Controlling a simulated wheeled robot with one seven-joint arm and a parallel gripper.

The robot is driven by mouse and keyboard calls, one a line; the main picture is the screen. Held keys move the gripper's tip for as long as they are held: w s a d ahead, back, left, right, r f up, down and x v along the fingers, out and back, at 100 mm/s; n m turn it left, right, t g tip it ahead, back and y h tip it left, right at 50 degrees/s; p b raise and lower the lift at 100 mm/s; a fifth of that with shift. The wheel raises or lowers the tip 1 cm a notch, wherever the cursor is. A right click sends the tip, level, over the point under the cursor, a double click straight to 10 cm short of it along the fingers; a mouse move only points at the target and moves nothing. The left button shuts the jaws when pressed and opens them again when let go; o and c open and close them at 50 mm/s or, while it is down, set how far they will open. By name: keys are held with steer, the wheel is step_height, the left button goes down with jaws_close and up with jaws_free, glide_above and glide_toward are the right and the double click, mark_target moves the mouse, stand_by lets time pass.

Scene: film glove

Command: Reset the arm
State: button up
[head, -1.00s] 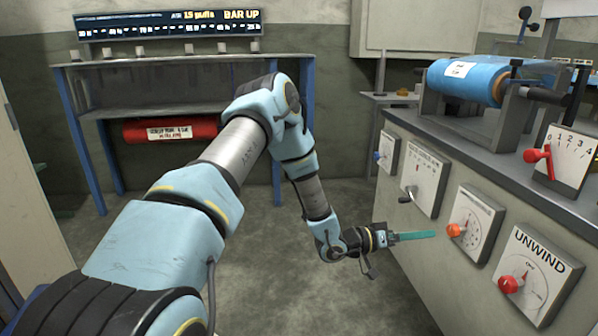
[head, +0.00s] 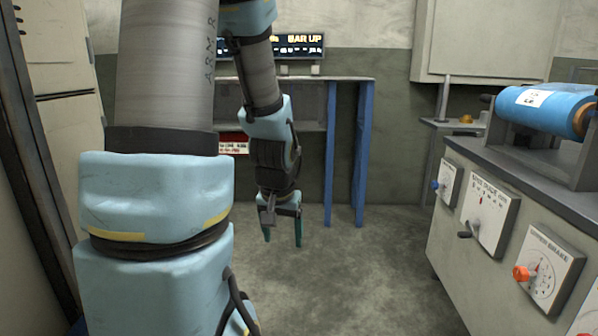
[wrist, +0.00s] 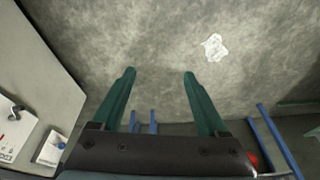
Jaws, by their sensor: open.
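My gripper (head: 283,240) hangs pointing down in the middle of the head view, in front of the blue-legged rack. Its two teal fingers are apart, with nothing between them. In the wrist view my gripper (wrist: 160,75) is also open and empty, over bare grey floor. My arm is raised and bent, and fills much of the left of the head view.
The grey machine cabinet (head: 462,240) with dials and knobs stands at the right, apart from my gripper. A blue roll (head: 545,110) lies on top. The rack (head: 345,150) stands behind my gripper. A white scrap (wrist: 215,47) lies on the floor. The floor between is clear.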

steer(key=s+a+r+n+g+p, duration=0.2)
steer(key=s+a+r, duration=0.15)
steer(key=s, duration=0.35)
step_height(320, 180, up, 28)
steer(key=p, duration=2.8)
steer(key=shift+w+d+r+m, duration=0.2)
steer(key=shift+w+m, duration=0.05)
steer(key=shift+m, duration=0.05)
